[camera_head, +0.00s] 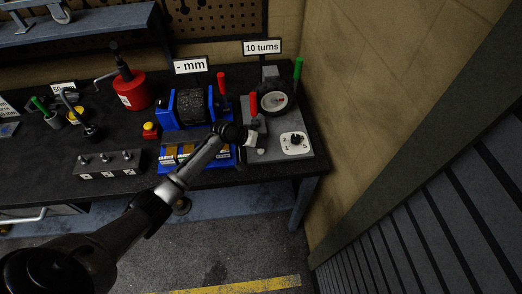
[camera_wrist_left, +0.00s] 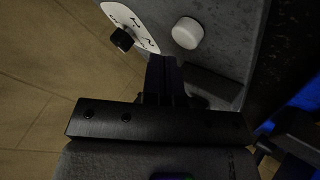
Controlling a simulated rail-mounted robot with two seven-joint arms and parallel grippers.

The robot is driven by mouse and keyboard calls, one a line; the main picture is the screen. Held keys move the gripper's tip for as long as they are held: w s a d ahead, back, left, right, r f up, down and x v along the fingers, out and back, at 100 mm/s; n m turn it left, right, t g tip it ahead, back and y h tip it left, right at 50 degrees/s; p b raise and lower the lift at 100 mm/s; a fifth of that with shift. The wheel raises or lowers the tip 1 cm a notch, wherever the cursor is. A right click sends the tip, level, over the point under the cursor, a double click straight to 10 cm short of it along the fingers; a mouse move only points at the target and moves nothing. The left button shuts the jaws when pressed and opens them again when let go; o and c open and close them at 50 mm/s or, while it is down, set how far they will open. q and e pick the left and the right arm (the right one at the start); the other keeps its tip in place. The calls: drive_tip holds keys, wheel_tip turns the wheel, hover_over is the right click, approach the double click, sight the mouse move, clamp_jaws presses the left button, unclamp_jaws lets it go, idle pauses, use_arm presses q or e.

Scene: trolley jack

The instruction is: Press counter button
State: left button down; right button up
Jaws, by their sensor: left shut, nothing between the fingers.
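A white round button (camera_wrist_left: 187,32) stands on the grey base of the counter station in the left wrist view, beside a white dial plate (camera_wrist_left: 143,28) with a black knob (camera_wrist_left: 122,39). In the head view the button (camera_head: 261,151) is a small pale spot left of the dial plate (camera_head: 295,150). My left gripper (camera_head: 257,141) is over the front left part of this base. In the wrist view its fingers (camera_wrist_left: 164,72) are shut and empty, with the button just beyond and right of the tips. I cannot tell their height above it. My right gripper is out of view.
A wheel (camera_head: 273,99) with a "10 turns" sign (camera_head: 262,47) stands behind the button, with a red handle (camera_head: 253,104) and a green handle (camera_head: 298,69). A blue roller machine (camera_head: 168,113) is close on the left. A wall (camera_head: 350,90) rises on the right.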

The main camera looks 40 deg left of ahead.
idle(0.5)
use_arm(q)
drive_tip(key=shift+f, duration=0.15)
drive_tip(key=shift+f, duration=0.25)
idle(0.4)
drive_tip(key=shift+f+b, duration=0.3)
drive_tip(key=shift+f, duration=0.25)
idle(0.4)
drive_tip(key=shift+r, duration=0.15)
drive_tip(key=shift+r+p, duration=0.4)
drive_tip(key=shift+p, duration=0.2)
drive_tip(key=shift+r+p, duration=0.4)
drive_tip(key=shift+p, duration=0.05)
